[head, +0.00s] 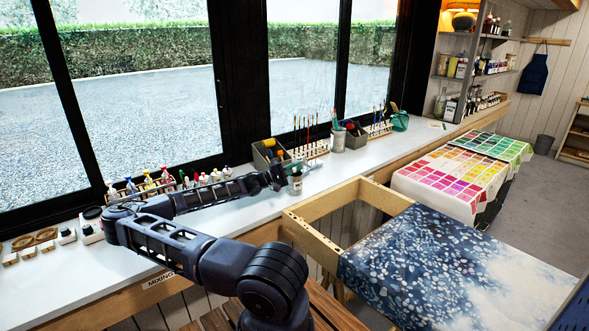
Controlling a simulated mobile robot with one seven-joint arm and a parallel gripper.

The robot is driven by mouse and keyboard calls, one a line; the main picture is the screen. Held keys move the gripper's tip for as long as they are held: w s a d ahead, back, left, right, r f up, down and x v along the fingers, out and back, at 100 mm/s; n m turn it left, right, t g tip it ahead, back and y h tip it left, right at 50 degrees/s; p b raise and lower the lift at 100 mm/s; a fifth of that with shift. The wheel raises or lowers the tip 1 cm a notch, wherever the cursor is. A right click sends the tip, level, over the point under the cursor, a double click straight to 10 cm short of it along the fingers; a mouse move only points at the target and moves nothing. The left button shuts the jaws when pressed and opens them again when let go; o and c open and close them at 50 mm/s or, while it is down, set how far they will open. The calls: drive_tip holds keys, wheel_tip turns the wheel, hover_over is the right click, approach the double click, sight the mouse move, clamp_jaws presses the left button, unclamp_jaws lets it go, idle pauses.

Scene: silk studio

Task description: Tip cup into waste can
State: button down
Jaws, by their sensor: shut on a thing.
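My gripper (285,177) is at the end of my arm, over the window counter near its front edge. It is shut on a small pale cup-like container (295,186) with a dark upper part, which looks upright. The fingers are small and dark here, and the cup's contents cannot be seen.
The white counter (385,152) carries paint bottles (165,178), a grey bin (268,153), and brush racks (312,149). An open wooden frame (310,238) with blue patterned cloth (440,262) stands front right. Tables with colour swatches (450,178) lie beyond. Grey floor (560,190) is open at right.

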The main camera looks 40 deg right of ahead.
drive_tip(key=shift+s+d+m+y, duration=0.1)
drive_tip(key=shift+m+y, duration=0.3)
drive_tip(key=shift+y, duration=0.3)
drive_tip(key=shift+t+y, duration=0.4)
drive_tip(key=m+t+y, duration=0.1)
drive_tip(key=t+y, duration=0.1)
drive_tip(key=y, duration=0.1)
drive_tip(key=s+d+m+t+y, duration=0.1)
drive_tip(key=t+y, duration=0.1)
drive_tip(key=y, duration=0.2)
drive_tip(key=r+m+t+y, duration=0.1)
drive_tip(key=m+t+y, duration=0.1)
drive_tip(key=y, duration=0.1)
drive_tip(key=shift+s+d+t+y, duration=0.3)
drive_tip(key=shift+d+y, duration=0.1)
idle(1.2)
drive_tip(key=shift+a+f+m+t+y, duration=0.15)
drive_tip(key=shift+m+t+y, duration=0.45)
drive_tip(key=shift+t+y, duration=1.1)
drive_tip(key=shift+w+r, duration=0.15)
drive_tip(key=shift+r, duration=0.8)
drive_tip(key=shift+r, duration=2.55)
